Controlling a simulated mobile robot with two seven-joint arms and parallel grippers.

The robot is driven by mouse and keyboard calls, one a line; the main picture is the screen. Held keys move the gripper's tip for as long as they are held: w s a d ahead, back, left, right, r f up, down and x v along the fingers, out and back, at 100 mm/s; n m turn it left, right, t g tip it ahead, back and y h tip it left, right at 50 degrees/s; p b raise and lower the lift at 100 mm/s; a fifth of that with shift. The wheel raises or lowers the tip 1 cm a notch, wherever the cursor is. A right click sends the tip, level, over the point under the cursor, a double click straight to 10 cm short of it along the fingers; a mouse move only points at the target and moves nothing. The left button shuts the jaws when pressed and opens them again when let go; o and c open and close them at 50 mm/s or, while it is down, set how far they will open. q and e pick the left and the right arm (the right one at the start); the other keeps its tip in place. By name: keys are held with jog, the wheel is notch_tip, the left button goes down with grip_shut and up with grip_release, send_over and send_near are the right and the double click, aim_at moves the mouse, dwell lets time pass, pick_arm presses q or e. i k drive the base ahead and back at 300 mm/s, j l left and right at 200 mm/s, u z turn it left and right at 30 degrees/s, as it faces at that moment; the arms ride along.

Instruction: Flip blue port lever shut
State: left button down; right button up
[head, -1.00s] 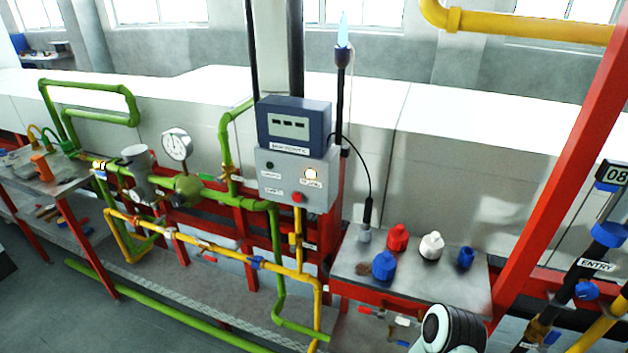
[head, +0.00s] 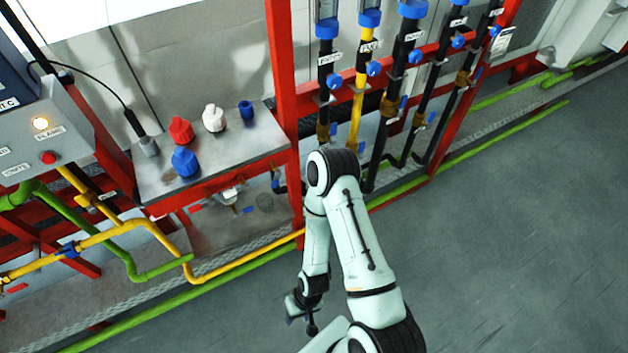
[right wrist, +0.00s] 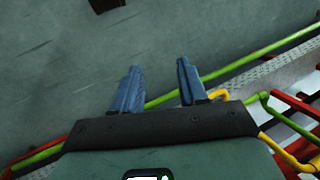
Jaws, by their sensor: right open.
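Below the grey bench top, a small blue lever (head: 248,210) shows at a pipe fitting in the head view. It is small, and I cannot make out its exact angle. Another small blue piece (head: 275,184) is beside the bench's red post. My right gripper (head: 299,312) hangs low over the floor, in front of the bench and apart from the levers. In the right wrist view its two blue-grey fingers (right wrist: 159,82) are spread with nothing between them. My left gripper is not in view.
The bench top (head: 160,185) carries red (head: 181,130), white (head: 214,118) and blue (head: 185,162) caps. A red post (head: 283,80) stands at its right end. Black and yellow pipes with blue valves are further right. Yellow (head: 240,264) and green pipes run low. The floor (head: 510,240) is clear.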

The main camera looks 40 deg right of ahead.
aim_at(276, 182)
jog(key=z, duration=1.05)
